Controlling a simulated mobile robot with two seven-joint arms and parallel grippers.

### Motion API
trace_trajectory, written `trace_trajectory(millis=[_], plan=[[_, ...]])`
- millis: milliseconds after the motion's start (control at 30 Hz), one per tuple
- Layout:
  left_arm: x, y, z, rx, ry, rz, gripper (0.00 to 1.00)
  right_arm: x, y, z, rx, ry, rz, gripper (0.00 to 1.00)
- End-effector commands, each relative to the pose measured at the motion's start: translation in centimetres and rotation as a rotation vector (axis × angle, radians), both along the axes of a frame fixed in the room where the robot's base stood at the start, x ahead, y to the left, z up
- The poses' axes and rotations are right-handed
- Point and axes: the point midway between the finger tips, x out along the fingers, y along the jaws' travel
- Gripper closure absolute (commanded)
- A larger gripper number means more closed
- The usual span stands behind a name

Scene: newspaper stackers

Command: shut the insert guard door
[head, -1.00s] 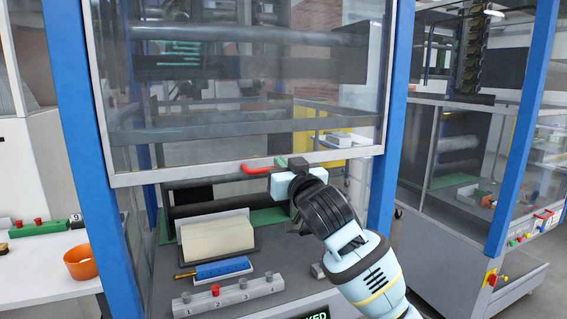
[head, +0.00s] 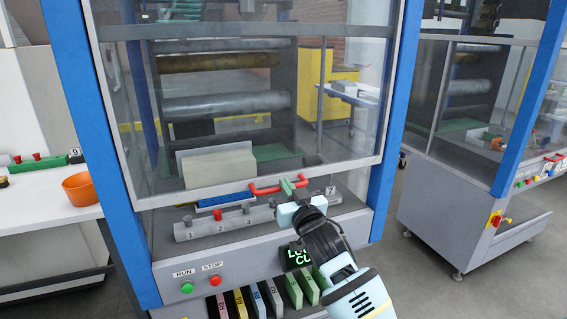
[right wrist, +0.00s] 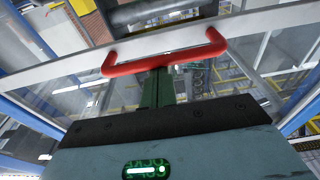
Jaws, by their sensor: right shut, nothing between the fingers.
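The insert guard door (head: 330,170) is a clear panel in a pale frame, with a red bar handle (head: 262,190) on its lower rail. The door is low in the blue-posted machine; a gap below its rail shows the numbered grey bar (head: 212,228). My right gripper (head: 293,186) is at the handle, its green fingers together and empty. In the right wrist view the fingers (right wrist: 157,88) meet the middle of the red handle (right wrist: 125,68); I cannot tell whether they touch it. My left gripper is not in view.
Below the door are a green button (head: 187,288), a red button (head: 214,281), several coloured upright slabs (head: 240,303) and a display (head: 297,257) partly hidden by my gripper. An orange bowl (head: 82,189) stands on the left table. A second machine (head: 460,180) stands right, across clear floor.

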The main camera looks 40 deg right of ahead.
Motion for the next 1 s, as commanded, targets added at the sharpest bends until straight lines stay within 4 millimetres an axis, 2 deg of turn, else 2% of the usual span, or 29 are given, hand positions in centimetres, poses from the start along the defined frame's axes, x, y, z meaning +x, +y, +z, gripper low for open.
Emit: trace_trajectory(millis=[33,100,300,400,633,800,1000], plan=[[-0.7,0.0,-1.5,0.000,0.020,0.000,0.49,0.0,0.0,-3.7,0.007,0.023,-0.001,1.00],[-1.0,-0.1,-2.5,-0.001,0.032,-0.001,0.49,0.0,0.0,-6.1,0.007,0.022,-0.001,1.00],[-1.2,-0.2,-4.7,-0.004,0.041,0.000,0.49,0.0,0.0,-12.0,0.006,0.017,-0.001,1.00],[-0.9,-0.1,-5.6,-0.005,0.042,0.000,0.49,0.0,0.0,-14.3,0.005,0.016,-0.001,1.00],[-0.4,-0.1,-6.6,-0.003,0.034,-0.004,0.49,0.0,0.0,-17.7,0.003,0.011,-0.001,1.00],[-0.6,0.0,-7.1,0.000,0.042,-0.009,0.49,0.0,0.0,-18.6,0.003,0.008,-0.001,1.00],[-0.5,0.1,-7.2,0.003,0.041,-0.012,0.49,0.0,0.0,-18.9,0.003,0.009,-0.001,1.00]])
